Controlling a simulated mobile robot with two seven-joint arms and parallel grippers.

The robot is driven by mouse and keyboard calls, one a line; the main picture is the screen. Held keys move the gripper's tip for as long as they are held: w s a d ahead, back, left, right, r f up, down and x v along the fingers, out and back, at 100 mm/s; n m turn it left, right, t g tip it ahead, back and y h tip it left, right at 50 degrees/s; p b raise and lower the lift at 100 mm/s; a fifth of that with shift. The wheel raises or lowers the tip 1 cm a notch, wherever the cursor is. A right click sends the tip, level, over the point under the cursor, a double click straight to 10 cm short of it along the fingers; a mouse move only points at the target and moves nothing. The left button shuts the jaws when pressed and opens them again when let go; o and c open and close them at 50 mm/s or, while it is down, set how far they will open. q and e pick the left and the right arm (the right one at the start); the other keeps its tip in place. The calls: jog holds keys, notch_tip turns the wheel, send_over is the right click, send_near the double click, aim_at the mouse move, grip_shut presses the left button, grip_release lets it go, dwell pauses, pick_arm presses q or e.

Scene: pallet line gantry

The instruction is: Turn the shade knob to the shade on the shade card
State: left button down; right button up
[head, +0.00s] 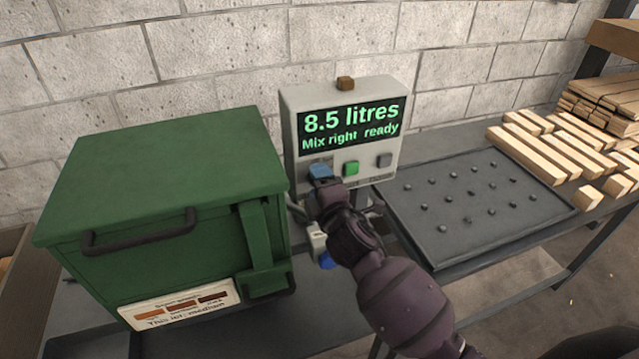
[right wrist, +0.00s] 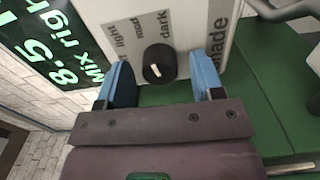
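The shade knob (right wrist: 158,64) is black with a white pointer mark, on a pale panel lettered light, med, dark and shade. I cannot tell surely which label the mark points to. In the head view my right gripper hides the knob. My right gripper (head: 319,214) is in front of the control box (head: 292,130). In the right wrist view its blue fingers stand open on either side of the knob, with gaps to it. The shade card (head: 182,304) on the green cabinet shows several brown swatches and reads "This lot: medium". My left gripper is not in view.
The box's display (head: 350,122) reads "8.5 litres" and "Mix right ready". A green button (head: 351,168) and a grey button (head: 384,160) sit below it. The green cabinet (head: 165,165) stands close on the left. A dark studded tray (head: 440,245) and wooden blocks (head: 545,150) lie right.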

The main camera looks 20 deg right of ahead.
jog(key=s, duration=1.1)
jog(key=shift+d+b, duration=0.15)
jog(key=shift+b, duration=0.15)
jog(key=shift+w, duration=0.1)
jog(key=s+d+f+m+g, duration=0.3)
jog(key=s+d+f+m, duration=0.2)
jog(key=s+f+m, duration=0.3)
jog(key=s+d+f+m+g, duration=0.3)
jog(key=s+d+f+m, duration=0.2)
jog(key=f, duration=0.9)
jog(key=s+m, duration=0.2)
jog(key=m, duration=0.2)
jog(key=shift+s+d+h, duration=0.2)
jog(key=shift+s+h, duration=0.15)
jog(key=shift+h, duration=0.05)
